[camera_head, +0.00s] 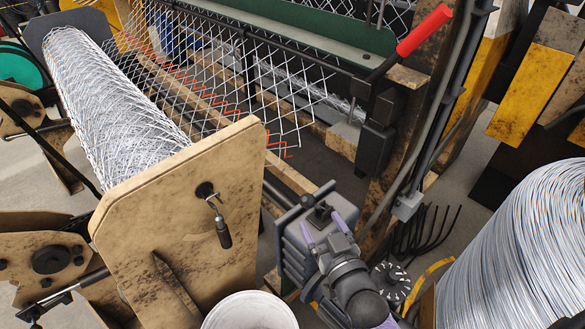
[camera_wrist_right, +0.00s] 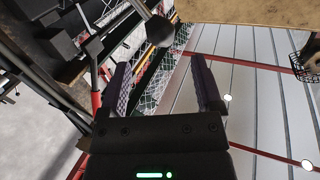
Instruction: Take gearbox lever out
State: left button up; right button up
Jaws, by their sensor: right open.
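The gearbox (camera_head: 294,244) is a dark grey ribbed box near the bottom middle of the head view. A short black lever with a knob (camera_head: 308,201) stands at its top. In the right wrist view a black ball-ended lever (camera_wrist_right: 159,30) shows just beyond and between the fingertips. My right gripper (camera_head: 321,219) is over the gearbox, with its two purple fingers apart on the near side of the knob. In the wrist view the gripper (camera_wrist_right: 165,75) is open, with nothing between its fingers. My left gripper is not in view.
A worn tan end plate (camera_head: 185,205) with a small crank stands left of the gearbox, before a wire mesh roll (camera_head: 110,100). A white bucket (camera_head: 250,312) is at the bottom. A red-handled lever (camera_head: 425,30) is above right. A large wire coil (camera_head: 525,255) stands at right.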

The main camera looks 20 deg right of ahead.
aim_at(311, 206)
jog(key=w+b, duration=0.1)
jog(key=w, duration=0.3)
jog(key=shift+w+b, duration=0.15)
jog(key=shift+b, duration=0.25)
jog(key=w+b, duration=0.1)
jog(key=w, duration=0.3)
jog(key=shift+d, duration=0.15)
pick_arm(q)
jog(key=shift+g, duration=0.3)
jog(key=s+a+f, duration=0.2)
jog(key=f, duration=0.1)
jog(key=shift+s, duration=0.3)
pick_arm(e)
jog(key=shift+w, duration=0.3)
jog(key=c, duration=1.1)
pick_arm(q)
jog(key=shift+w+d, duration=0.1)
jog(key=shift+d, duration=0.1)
pick_arm(e)
grip_shut()
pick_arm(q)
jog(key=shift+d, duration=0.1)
